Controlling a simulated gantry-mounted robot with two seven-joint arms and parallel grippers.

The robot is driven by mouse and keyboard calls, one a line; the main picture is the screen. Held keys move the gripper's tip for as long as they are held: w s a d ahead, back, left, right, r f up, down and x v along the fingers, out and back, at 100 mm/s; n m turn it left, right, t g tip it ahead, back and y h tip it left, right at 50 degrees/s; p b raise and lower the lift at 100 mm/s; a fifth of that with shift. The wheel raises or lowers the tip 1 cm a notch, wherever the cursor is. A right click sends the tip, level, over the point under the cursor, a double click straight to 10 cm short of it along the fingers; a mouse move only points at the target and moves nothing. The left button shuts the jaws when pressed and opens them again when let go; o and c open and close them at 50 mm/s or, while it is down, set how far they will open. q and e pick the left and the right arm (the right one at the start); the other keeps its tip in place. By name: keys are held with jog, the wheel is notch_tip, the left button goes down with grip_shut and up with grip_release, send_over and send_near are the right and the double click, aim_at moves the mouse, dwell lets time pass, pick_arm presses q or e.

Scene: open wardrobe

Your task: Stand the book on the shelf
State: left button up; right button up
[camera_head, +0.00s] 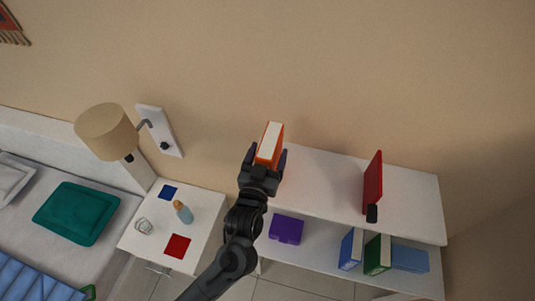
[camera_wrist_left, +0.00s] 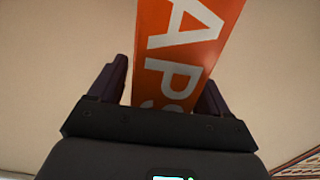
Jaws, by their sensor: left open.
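The orange book (camera_head: 268,146) with white page edges is upright at the left end of the white shelf unit's top (camera_head: 325,172). Whether it rests on the shelf is hidden by my gripper. My left gripper (camera_head: 266,158) is open, with one finger on each side of the book. In the left wrist view the orange book (camera_wrist_left: 180,55) with large white letters stands between the dark fingers. A gap shows at the left finger; the right finger is close to the cover. My right gripper is not in view.
A red book (camera_head: 373,180) stands on the shelf top to the right, a small black object (camera_head: 372,213) at its foot. The lower shelf holds a purple box (camera_head: 286,229) and blue and green books (camera_head: 377,254). A nightstand (camera_head: 203,215), lamp (camera_head: 107,132) and bed are left. The top between the books is clear.

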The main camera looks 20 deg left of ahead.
pick_arm(q)
jog(key=shift+r, duration=0.15)
jog(key=s+d+b, duration=0.2)
jog(key=s, duration=1)
jog(key=s+f+m+g+h, duration=0.4)
jog(key=f+g, duration=0.4)
jog(key=f, duration=0.5)
jog(key=s+a+f+g, duration=0.3)
jog(key=s, duration=0.3)
jog(key=s+a+f+g+y, duration=0.1)
jog(key=s+a+f+g, duration=0.2)
jog(key=s, duration=0.2)
jog(key=shift+s+a+f, duration=0.2)
jog(key=shift+s+a, duration=0.05)
jog(key=shift+s, duration=0.1)
